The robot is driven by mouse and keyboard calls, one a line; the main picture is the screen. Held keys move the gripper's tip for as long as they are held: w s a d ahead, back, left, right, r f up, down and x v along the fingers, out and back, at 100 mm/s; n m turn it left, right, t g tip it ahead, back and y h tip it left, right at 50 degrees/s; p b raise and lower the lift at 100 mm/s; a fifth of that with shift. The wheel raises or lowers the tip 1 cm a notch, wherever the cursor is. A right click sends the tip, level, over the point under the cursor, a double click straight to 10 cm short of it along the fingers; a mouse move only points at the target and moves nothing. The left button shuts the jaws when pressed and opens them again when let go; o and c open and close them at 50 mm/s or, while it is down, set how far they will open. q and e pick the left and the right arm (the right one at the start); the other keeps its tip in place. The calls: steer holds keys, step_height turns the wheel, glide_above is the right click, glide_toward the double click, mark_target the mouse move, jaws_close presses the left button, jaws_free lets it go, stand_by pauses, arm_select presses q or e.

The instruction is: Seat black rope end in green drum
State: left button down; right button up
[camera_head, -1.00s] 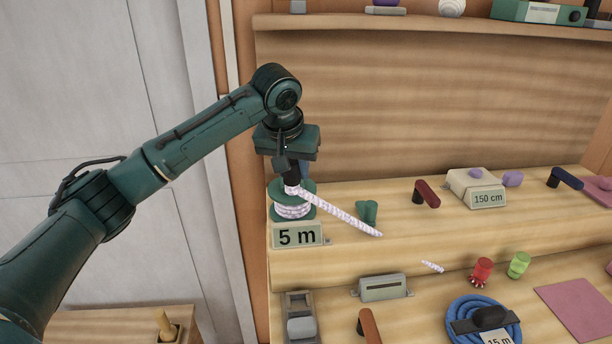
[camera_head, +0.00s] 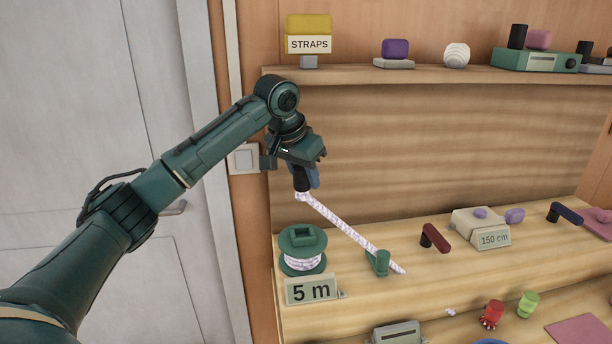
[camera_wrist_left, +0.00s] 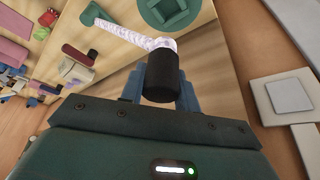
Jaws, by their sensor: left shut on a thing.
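My left gripper (camera_head: 306,178) is shut on the black rope end (camera_head: 301,185) and holds it above the green drum (camera_head: 302,239). In the left wrist view the black end (camera_wrist_left: 162,78) sits between the blue fingers. The pale, patterned rope (camera_head: 345,229) runs from it down to the right, past a small green holder (camera_head: 379,263) to the shelf. The drum stands on the shelf with pale rope wound on it and a square raised part on top. Its rim also shows in the left wrist view (camera_wrist_left: 152,15), apart from the black end. My right gripper is not in view.
A "5 m" sign (camera_head: 311,290) stands in front of the drum. A dark red handle (camera_head: 434,238) and a "150 cm" box (camera_head: 482,227) lie further right. An upper shelf (camera_head: 420,76) holds a yellow "STRAPS" box (camera_head: 308,34). A white door (camera_head: 165,150) is at the left.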

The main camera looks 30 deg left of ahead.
mark_target(304, 196)
arm_select(q)
steer(key=shift+f+b, duration=0.35)
steer(key=shift+f, duration=2.15)
steer(key=shift+f, duration=0.15)
steer(key=shift+f+p, duration=0.35)
steer(key=shift+f, duration=1.2)
steer(key=shift+f, duration=1.4)
steer(key=c, duration=0.9)
jaws_free()
steer(key=shift+c, duration=0.2)
